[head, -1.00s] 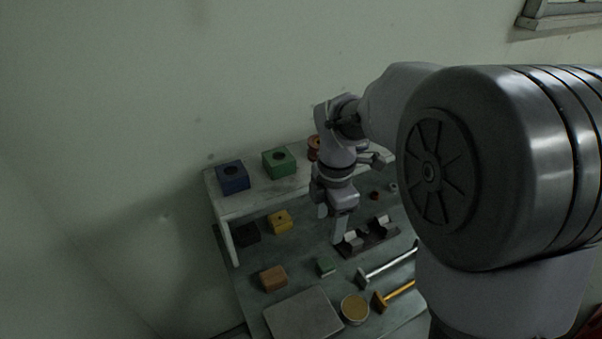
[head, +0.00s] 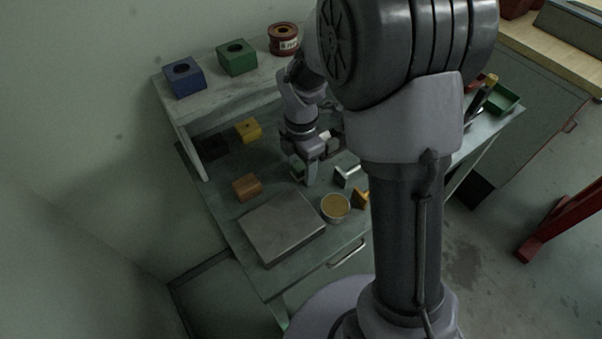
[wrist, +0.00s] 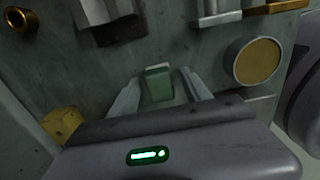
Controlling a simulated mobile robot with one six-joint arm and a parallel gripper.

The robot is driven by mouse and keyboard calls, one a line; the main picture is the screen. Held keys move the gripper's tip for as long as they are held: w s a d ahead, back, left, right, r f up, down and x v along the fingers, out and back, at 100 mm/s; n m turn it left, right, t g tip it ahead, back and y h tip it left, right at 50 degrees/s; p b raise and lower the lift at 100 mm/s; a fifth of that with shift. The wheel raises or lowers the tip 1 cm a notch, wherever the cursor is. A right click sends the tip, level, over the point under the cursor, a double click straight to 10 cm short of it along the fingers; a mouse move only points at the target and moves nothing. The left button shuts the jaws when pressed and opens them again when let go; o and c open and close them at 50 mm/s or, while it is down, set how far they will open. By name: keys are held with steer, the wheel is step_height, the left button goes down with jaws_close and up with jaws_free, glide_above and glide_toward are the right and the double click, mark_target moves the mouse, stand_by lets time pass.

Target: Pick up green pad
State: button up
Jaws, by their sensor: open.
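The green pad (wrist: 159,84) is a small green block standing on the bench. In the wrist view it sits between the two spread fingers of my gripper (wrist: 160,96), with gaps on both sides. In the head view my gripper (head: 304,172) points down at the bench, and the pad (head: 296,167) shows only partly beside a finger. My gripper is open and holds nothing. I cannot tell how far the fingertips reach down past the pad's top.
A wooden block (head: 247,187), a yellow block (head: 248,130), a round tin (head: 335,208) and a grey plate (head: 282,227) surround the pad. A raised shelf (head: 222,100) carries blue (head: 185,77) and green (head: 237,57) holed blocks. A dark V-block fixture (wrist: 112,28) is nearby.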

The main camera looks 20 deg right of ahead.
mark_target(301, 165)
steer(key=shift+r, duration=0.15)
steer(key=shift+c, duration=0.8)
jaws_close()
step_height(301, 165, up, 10)
steer(key=p, duration=0.5)
steer(key=shift+r, duration=0.1)
steer(key=c, duration=0.8)
jaws_free()
jaws_close()
